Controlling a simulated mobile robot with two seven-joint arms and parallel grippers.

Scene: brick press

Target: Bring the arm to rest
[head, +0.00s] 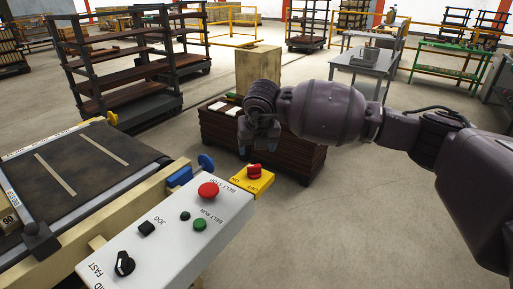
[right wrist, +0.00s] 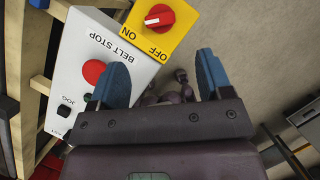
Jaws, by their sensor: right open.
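My right arm comes in from the right in the head view. Its gripper (head: 258,140) hangs above the floor, beyond the control box, in front of a stack of dark boards. In the right wrist view the two blue fingers (right wrist: 162,75) stand wide apart with nothing between them. The left finger overlaps the edge of the control box in that picture; I cannot tell the distance between them. My left gripper is not in view.
A white control box (head: 165,235) has a red belt stop button (head: 208,190), green buttons and a black knob. A yellow switch box (head: 257,184) with a red rotary switch (head: 254,171) adjoins it. A conveyor belt (head: 85,165) lies left. The board stack (head: 300,158) is close behind the gripper.

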